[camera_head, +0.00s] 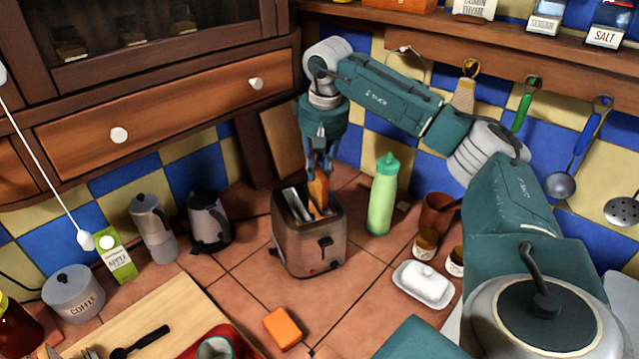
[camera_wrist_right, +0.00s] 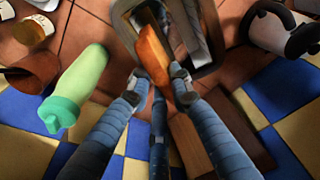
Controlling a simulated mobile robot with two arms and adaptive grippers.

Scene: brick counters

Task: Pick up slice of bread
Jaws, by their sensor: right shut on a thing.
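The slice of bread (camera_head: 318,190) is orange-brown and stands upright at the right slot of the toaster (camera_head: 309,245), its lower part inside. In the right wrist view the slice of bread (camera_wrist_right: 153,55) reaches from the slot of the toaster (camera_wrist_right: 205,70) to between my fingertips. My right gripper (camera_head: 320,172) points down from above the toaster and is shut on the top of the bread; its fingers also show in the right wrist view (camera_wrist_right: 157,82). My left gripper is not in view.
A green bottle (camera_head: 383,198) stands close right of the toaster, and a kettle (camera_head: 208,222) to its left. A butter dish (camera_head: 423,285) and an orange block (camera_head: 283,328) are in front. A wooden cupboard (camera_head: 160,110) hangs at the upper left.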

